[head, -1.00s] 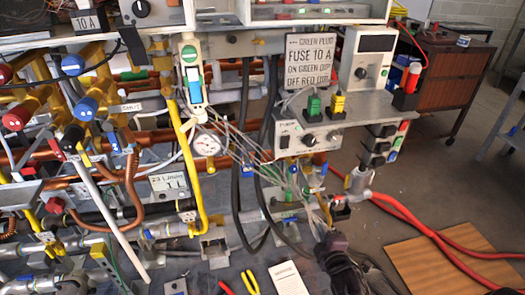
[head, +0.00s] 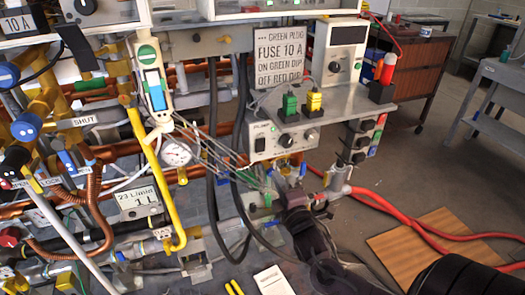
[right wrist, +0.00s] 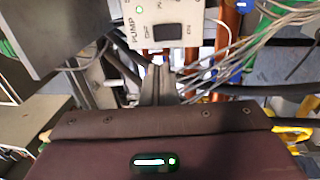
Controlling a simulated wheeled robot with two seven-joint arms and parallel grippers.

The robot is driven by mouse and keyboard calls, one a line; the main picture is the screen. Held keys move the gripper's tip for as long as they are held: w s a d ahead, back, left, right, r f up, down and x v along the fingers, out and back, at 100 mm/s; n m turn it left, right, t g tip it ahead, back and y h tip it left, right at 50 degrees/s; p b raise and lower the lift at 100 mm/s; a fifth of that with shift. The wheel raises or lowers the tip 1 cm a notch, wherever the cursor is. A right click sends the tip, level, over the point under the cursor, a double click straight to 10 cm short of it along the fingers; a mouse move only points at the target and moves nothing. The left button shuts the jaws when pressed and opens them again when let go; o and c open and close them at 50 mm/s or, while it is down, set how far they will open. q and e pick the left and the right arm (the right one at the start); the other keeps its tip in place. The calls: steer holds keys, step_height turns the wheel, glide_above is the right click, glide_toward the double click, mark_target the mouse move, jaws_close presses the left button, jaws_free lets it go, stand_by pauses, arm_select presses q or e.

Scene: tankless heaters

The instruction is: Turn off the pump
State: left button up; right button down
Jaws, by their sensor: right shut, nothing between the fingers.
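The grey pump box (head: 285,139) hangs below a metal shelf, with a dark rocker switch (head: 260,145) at its left and round knobs beside it. In the right wrist view the label PUMP, the black rocker switch (right wrist: 168,32) with OFF and ON marks, and a lit green lamp (right wrist: 140,11) show at the top. My right gripper (head: 284,180) is shut and empty, just below the box's front. Its fingertips (right wrist: 158,72) point up toward the switch with a visible gap in the picture; whether they touch anything cannot be told. My left gripper is out of view.
Thin grey wires (head: 215,150) run left of my right gripper, and black hoses (head: 238,110) hang behind. A gauge (head: 176,152) and yellow pipe (head: 150,180) stand to the left. Green and yellow plugs (head: 290,106) sit on the shelf. Red hoses (head: 420,228) lie on the floor right.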

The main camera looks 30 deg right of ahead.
mark_target(259, 144)
steer(key=x, duration=1.1)
steer(key=shift+w+d, duration=0.1)
steer(key=shift+w, duration=0.4)
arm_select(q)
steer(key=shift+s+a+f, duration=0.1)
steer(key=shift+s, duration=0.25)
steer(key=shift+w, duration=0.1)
arm_select(e)
steer(key=shift+r, duration=0.1)
